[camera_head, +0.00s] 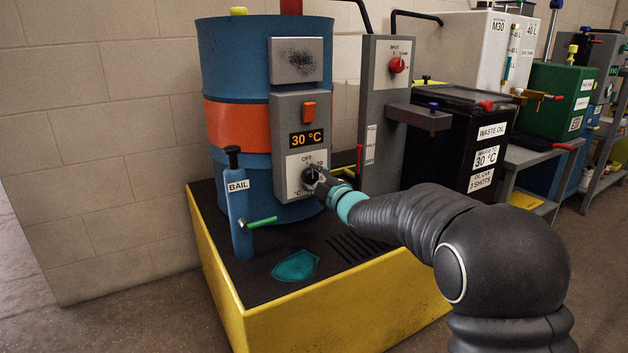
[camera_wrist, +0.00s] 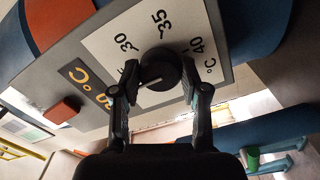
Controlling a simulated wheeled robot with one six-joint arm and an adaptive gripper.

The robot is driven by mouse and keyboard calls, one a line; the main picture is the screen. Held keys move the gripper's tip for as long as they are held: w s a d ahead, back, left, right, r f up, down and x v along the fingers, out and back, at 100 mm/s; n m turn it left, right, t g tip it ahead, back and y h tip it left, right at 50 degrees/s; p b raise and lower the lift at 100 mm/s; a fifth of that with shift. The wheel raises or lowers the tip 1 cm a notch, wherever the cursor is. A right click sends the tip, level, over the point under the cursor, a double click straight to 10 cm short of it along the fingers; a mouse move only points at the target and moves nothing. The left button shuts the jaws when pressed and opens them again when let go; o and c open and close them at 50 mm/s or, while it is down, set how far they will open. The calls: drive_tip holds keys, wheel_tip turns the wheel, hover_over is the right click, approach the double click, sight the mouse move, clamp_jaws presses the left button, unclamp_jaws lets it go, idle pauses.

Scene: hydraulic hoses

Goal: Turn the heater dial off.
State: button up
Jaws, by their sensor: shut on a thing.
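The heater dial (camera_head: 308,174) is a round black knob low on the grey heater box (camera_head: 284,140) on the blue and orange drum. In the wrist view the dial (camera_wrist: 158,66) sits on a white scale plate with 30, 35 and 40 readable. A pale line on it points left and slightly down; the label there is hidden by a finger. My gripper (camera_head: 317,180), also in the wrist view (camera_wrist: 158,84), is shut on the dial, one finger on each side. Above it are OFF, an orange display (camera_head: 308,139) reading 30 °C and a red-orange switch (camera_head: 309,111).
A blue bail cylinder (camera_head: 238,205) with a green handle stands left on the yellow-sided platform (camera_head: 235,285). A teal patch (camera_head: 296,266) lies on its top. Right of the drum are a grey shot panel (camera_head: 378,120) with a red knob and a black waste-oil tank (camera_head: 440,150).

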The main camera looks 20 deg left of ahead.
idle(0.3)
drive_tip(key=o, duration=1.1)
drive_tip(key=shift+a, duration=0.1)
drive_tip(key=shift+o, duration=0.2)
drive_tip(key=v, duration=1.2)
